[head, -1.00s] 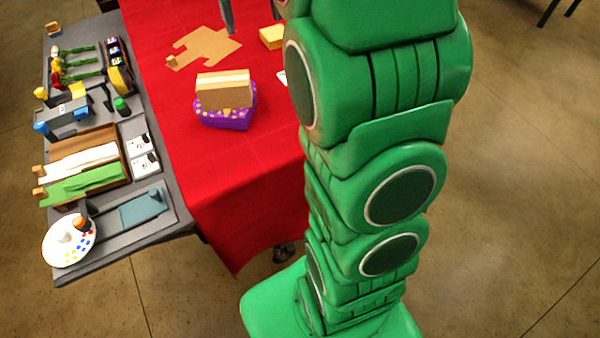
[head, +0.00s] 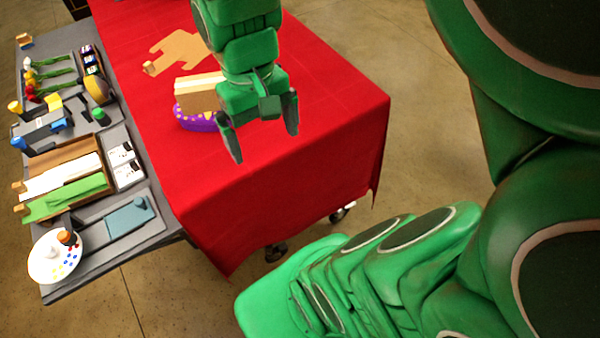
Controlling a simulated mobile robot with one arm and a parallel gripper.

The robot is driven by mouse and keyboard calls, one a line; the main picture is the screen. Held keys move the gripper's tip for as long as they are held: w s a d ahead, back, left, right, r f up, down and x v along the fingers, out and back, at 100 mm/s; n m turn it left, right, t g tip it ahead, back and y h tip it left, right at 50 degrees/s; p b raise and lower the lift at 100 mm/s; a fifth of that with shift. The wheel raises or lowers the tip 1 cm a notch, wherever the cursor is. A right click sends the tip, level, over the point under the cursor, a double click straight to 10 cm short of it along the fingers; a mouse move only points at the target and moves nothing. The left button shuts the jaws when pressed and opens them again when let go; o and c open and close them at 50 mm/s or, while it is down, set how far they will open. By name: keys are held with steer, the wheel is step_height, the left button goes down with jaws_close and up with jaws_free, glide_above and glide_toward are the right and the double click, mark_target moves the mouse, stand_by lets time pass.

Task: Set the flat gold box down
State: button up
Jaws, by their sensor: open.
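No flat gold box shows clearly now; the small yellow-gold box at the table's far part in the earlier view is out of sight, where my arm covers that area. My gripper (head: 261,132) is open and empty, fingers pointing down, over the red-covered table (head: 310,135). A tan box with a cream band (head: 193,88) stands upright in or on a purple, yellow-dotted base (head: 195,119), left of my gripper. My gripper hides the right part of both.
A flat tan cutout (head: 184,45) lies farther back on the red cloth. A grey side table (head: 118,256) at left holds trays, flowers, cards and a white palette (head: 43,262). The cloth right of my gripper is clear to the table edge.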

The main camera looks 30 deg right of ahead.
steer(key=s+f, duration=0.2)
steer(key=s, duration=0.5)
steer(key=shift+a+f, duration=0.15)
steer(key=shift+f, duration=0.15)
steer(key=shift+s, duration=0.1)
stand_by(0.6)
